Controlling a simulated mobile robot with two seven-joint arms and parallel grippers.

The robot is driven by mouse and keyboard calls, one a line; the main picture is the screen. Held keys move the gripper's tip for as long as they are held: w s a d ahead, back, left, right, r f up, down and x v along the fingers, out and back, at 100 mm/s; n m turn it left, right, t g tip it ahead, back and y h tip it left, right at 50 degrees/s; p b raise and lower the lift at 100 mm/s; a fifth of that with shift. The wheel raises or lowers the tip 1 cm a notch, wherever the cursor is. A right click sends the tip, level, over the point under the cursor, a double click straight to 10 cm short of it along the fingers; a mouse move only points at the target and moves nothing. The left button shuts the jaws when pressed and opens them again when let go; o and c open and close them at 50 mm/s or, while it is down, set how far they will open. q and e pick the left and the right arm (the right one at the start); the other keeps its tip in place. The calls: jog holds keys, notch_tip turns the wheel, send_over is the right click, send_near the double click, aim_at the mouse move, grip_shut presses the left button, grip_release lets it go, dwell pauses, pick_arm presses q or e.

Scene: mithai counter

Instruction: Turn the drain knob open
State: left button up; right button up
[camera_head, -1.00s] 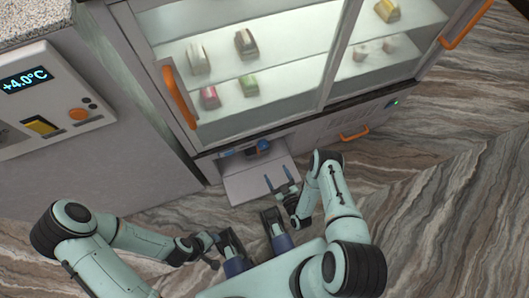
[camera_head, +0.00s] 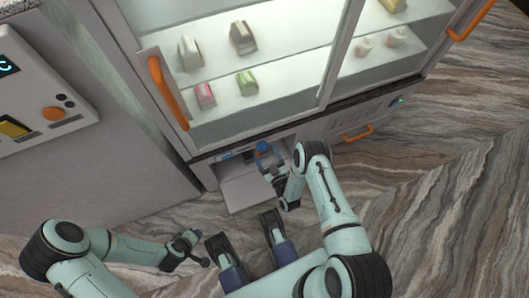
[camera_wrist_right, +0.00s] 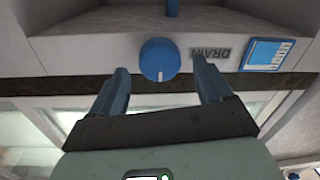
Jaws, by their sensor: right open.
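The blue drain knob (camera_wrist_right: 160,60) sits on a grey panel in the right wrist view, with a white mark at its edge and the word DRAIN (camera_wrist_right: 210,53) printed upside down beside it. In the head view the knob (camera_head: 263,147) shows small in the recess under the glass case. My right gripper (camera_wrist_right: 160,75) is open, with one finger on each side of the knob in the wrist view. I cannot tell whether the fingers touch it. In the head view my right gripper (camera_head: 269,172) is at the recess, partly hidden by its arm. My left gripper (camera_head: 188,240) is low at left, small and unclear.
The glass case holds several sweets on shelves. It has orange door handles (camera_head: 168,92). An open flap (camera_head: 245,192) lies below the recess. A blue and white label (camera_wrist_right: 267,54) is beside the knob. A control panel (camera_head: 40,95) stands at left. The wood-patterned floor at right is clear.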

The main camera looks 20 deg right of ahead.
pick_arm(q)
jog(key=shift+a+f, duration=0.1)
jog(key=shift+f, duration=0.2)
pick_arm(e)
jog(key=shift+w, duration=0.75)
jog(key=c, duration=1.1)
jog(key=shift+o, duration=0.3)
